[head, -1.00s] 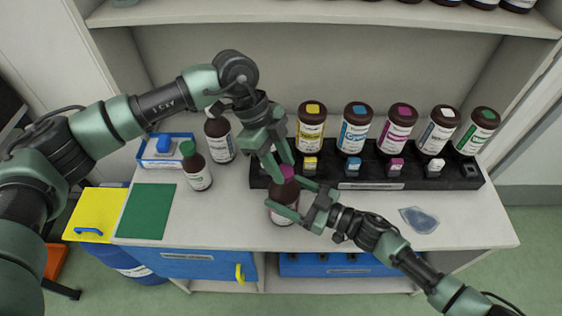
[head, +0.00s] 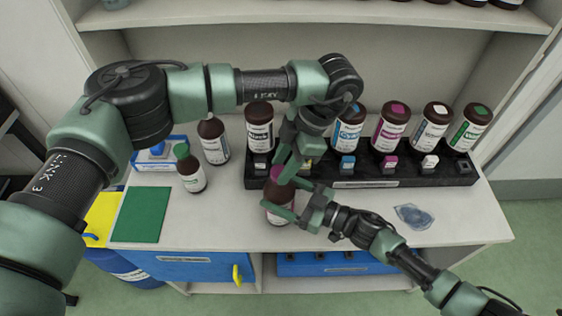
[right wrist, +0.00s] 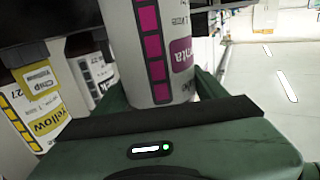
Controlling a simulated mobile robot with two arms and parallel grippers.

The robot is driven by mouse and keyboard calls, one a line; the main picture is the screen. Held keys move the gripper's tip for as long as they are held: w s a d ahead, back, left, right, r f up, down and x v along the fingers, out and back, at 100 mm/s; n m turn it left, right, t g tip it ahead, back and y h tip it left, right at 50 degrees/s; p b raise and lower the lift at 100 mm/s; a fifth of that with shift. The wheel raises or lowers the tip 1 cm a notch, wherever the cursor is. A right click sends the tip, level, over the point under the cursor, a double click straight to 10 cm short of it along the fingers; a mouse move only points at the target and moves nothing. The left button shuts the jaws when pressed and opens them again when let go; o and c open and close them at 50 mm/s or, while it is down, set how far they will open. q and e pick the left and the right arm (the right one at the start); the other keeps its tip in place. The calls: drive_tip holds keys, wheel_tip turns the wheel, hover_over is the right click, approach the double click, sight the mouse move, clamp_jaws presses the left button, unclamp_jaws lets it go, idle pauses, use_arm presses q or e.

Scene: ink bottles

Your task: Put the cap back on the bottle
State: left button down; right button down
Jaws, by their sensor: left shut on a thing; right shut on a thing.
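The neck is hidden, so I cannot tell whether the cap is seated.
A black rack (head: 400,180) behind holds several large ink bottles with small colour chips in front; my left arm hides part of it. A green-capped bottle (head: 190,170) and a brown bottle (head: 213,140) stand left.

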use_arm(q)
drive_tip(key=m+t, duration=0.1)
drive_tip(key=m, duration=0.1)
drive_tip(key=m+t, duration=0.1)
drive_tip(key=m, duration=0.2)
drive_tip(key=m+t, duration=0.1)
drive_tip(key=m, duration=0.1)
drive_tip(key=shift+s+a, duration=0.15)
drive_tip(key=shift+s, duration=0.1)
drive_tip(key=m+t+h, duration=0.1)
drive_tip(key=m, duration=0.6)
drive_tip(key=shift+s+a+t+h, duration=0.15)
drive_tip(key=shift+a+t+h, duration=0.05)
drive_tip(key=shift+t+h, duration=0.2)
drive_tip(key=m+h, duration=0.1)
drive_tip(key=m, duration=0.1)
drive_tip(key=m+h, duration=0.1)
drive_tip(key=m, duration=0.2)
drive_tip(key=shift+a+t, duration=0.2)
drive_tip(key=shift+t, duration=0.2)
drive_tip(key=m+h, duration=0.1)
drive_tip(key=m, duration=0.2)
drive_tip(key=m+h, duration=0.1)
drive_tip(key=m, duration=0.2)
drive_tip(key=shift+a+f, duration=0.1)
drive_tip(key=shift+a, duration=0.1)
drive_tip(key=c, duration=0.9)
unclamp_jaws()
drive_tip(key=shift+d, duration=0.15)
drive_tip(key=shift+o, duration=0.2)
